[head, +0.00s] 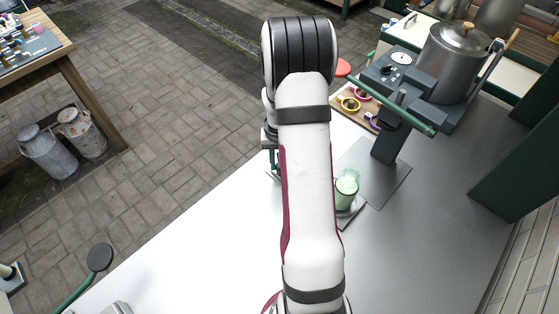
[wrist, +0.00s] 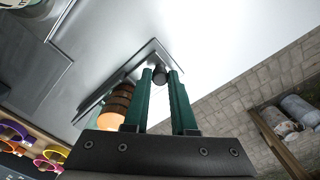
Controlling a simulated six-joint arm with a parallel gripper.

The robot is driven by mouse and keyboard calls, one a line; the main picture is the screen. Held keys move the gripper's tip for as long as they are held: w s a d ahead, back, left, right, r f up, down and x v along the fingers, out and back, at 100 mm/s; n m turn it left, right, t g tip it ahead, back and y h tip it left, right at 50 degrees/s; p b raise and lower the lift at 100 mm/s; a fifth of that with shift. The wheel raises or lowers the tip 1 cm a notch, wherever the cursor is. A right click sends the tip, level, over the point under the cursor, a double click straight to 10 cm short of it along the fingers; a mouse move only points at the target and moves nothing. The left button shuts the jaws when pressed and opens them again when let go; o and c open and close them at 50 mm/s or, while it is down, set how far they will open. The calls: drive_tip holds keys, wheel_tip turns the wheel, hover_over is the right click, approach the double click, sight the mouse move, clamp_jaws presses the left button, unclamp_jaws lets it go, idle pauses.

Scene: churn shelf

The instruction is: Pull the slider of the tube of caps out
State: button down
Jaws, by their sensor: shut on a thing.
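In the wrist view, the two green fingers of my gripper (wrist: 160,88) are closed on a small dark knob (wrist: 160,74), which looks like the handle of the slider. The knob sits at a corner of a flat grey metal base (wrist: 141,60). Left of the fingers a brown banded stack with a bright orange end (wrist: 117,106) looks like the tube of caps; my gripper body partly covers it.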

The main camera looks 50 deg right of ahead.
drive_tip(key=a, duration=0.7)
drive_tip(key=shift+a, duration=0.2)
drive_tip(key=c, duration=0.7)
unclamp_jaws()
wheel_tip(320, 180, up, 16)
drive_tip(key=shift+f, duration=0.1)
